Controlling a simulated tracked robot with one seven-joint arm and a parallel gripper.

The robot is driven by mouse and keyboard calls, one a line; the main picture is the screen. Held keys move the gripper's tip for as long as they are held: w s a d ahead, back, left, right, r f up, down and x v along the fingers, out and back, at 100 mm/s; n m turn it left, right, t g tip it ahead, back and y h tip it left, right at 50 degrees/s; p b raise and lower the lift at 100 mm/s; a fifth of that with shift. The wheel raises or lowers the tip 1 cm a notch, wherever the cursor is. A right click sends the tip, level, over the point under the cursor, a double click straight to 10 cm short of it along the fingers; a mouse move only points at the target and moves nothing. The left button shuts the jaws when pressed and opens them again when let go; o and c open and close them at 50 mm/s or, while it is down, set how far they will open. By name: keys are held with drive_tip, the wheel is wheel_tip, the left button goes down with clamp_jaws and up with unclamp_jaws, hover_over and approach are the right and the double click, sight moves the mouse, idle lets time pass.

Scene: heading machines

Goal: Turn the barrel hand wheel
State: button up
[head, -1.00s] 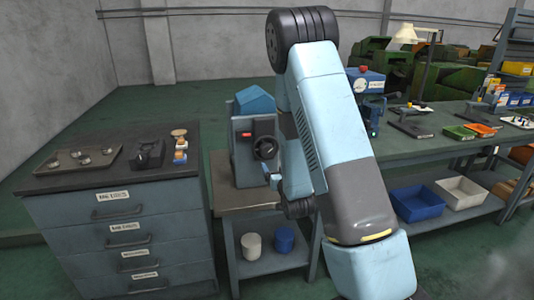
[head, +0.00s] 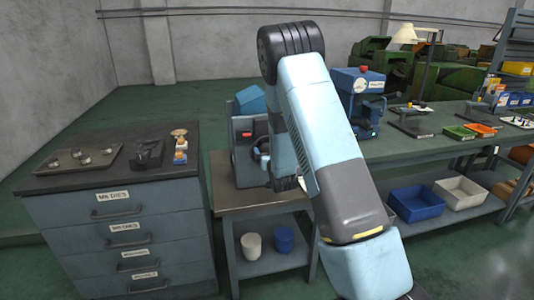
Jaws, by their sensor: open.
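A blue-grey machine (head: 242,135) with a red button (head: 247,134) stands on the small wooden-topped bench in the middle of the head view. Its dark hand wheel (head: 261,151) shows as a partial rim on the front. My pale blue arm covers the wheel's right side. My arm reaches down in front of the machine, and its dark wrist part is close to the wheel. My gripper is hidden behind the arm, so I cannot tell whether it touches the wheel.
A drawer cabinet (head: 125,226) stands at left with a tray (head: 80,158) and small parts on top. White (head: 251,246) and blue (head: 284,240) tubs sit on the shelf under the machine. A long workbench (head: 430,143) with a blue machine (head: 357,92) runs to the right.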

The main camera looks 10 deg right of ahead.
drive_tip(key=shift+c, duration=0.3)
drive_tip(key=c, duration=0.9)
drive_tip(key=shift+a, duration=0.1)
drive_tip(key=shift+c, duration=0.3)
drive_tip(key=shift+n, duration=0.4)
drive_tip(key=n, duration=0.4)
drive_tip(key=shift+n, duration=0.3)
drive_tip(key=n, duration=0.4)
drive_tip(key=shift+f, duration=0.1)
drive_tip(key=shift+s+n, duration=0.1)
drive_tip(key=shift+n, duration=0.2)
